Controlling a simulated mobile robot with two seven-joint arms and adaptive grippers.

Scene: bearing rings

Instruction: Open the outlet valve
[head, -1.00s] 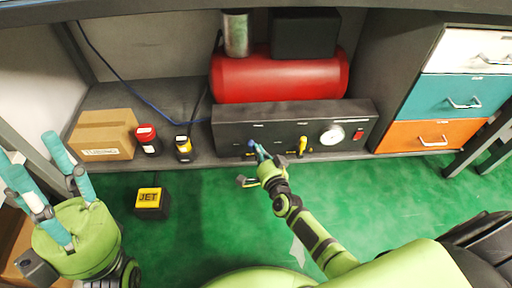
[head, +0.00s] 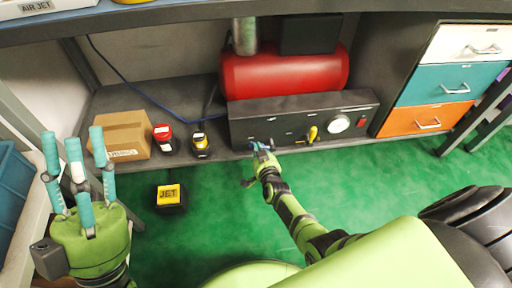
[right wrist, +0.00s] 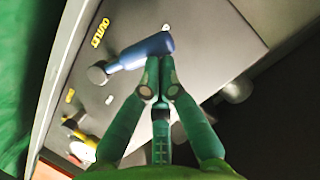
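The outlet valve's blue handle (right wrist: 140,51) lies beside the "OUTLET" label (right wrist: 101,32) on the dark panel in the right wrist view. Its round grey pivot is at its left end. In the head view the panel (head: 350,105) is below the red tank, and my right gripper (head: 261,147) is at its left half, mostly hiding the blue handle. In the wrist view my right gripper's fingertips (right wrist: 158,64) are together against or just beside the free end of the handle; contact is unclear. My left gripper (head: 77,150) is open and empty, far left, fingers up.
A yellow handle (head: 313,133), a gauge (head: 339,123) and a red switch (head: 362,121) are further right on the panel. A cardboard box (head: 122,135), red battery (head: 162,136) and yellow-black battery (head: 200,143) stand on the shelf.

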